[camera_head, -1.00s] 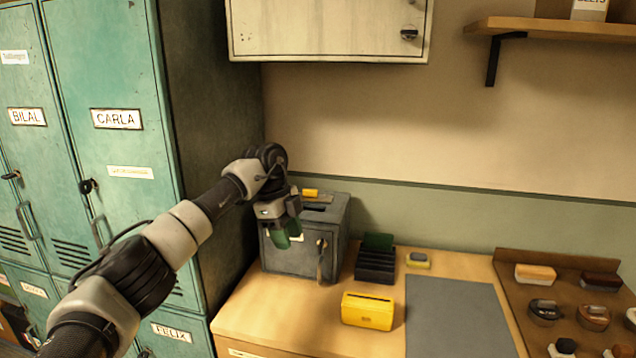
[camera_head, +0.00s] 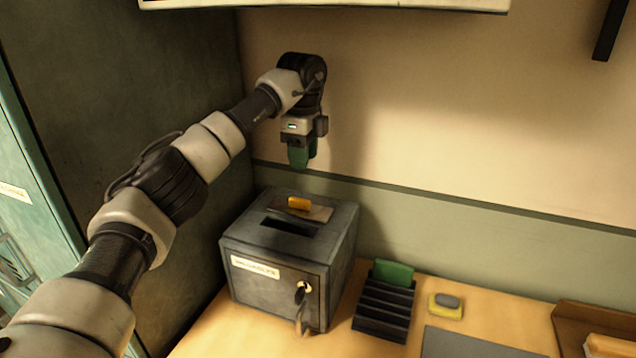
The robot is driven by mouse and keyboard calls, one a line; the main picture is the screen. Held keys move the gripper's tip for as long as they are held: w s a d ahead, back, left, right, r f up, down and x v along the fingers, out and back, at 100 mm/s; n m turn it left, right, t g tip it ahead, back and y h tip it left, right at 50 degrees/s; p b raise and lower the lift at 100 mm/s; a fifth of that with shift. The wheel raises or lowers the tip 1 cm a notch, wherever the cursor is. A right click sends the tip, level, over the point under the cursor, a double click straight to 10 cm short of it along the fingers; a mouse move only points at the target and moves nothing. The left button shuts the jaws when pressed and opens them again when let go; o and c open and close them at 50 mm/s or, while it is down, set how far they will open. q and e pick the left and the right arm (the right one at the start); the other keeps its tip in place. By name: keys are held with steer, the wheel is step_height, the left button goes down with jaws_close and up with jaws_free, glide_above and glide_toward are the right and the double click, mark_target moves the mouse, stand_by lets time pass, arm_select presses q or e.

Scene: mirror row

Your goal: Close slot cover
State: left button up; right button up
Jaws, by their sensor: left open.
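A dark grey metal box (camera_head: 262,279) stands on the wooden counter. In its top is a dark open slot (camera_head: 287,226). The slot cover (camera_head: 317,212), a flat plate with a yellow knob (camera_head: 299,203), lies behind the slot, which is uncovered. A key hangs from the lock (camera_head: 302,292) on the box's front. My left gripper (camera_head: 301,160) is above the back of the box, pointing down, its green fingers apart from the cover. It holds nothing that I can see. My right gripper is not in view.
A black rack (camera_head: 385,308) holding a green card (camera_head: 393,272) stands right of the box. A yellow sponge-like block (camera_head: 446,306) and a grey mat (camera_head: 480,342) lie further right. A wall cabinet (camera_head: 330,3) hangs above my arm, and a tall locker side (camera_head: 130,90) is at left.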

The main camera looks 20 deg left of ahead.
mark_target(304, 200)
arm_select(q)
steer(key=f, duration=0.1)
steer(key=f+p, duration=0.1)
steer(key=f, duration=0.1)
steer(key=shift+s+f, duration=0.3)
steer(key=shift+s, duration=0.05)
steer(key=f, duration=0.3)
steer(key=f+p, duration=0.1)
steer(key=f, duration=0.2)
steer(key=shift+w+f+p, duration=0.2)
steer(key=shift+f+p, duration=0.05)
steer(key=shift+p, duration=0.05)
steer(key=shift+f, duration=0.25)
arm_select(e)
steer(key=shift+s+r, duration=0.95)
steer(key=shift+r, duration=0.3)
arm_select(q)
steer(key=shift+c, duration=0.7)
jaws_close()
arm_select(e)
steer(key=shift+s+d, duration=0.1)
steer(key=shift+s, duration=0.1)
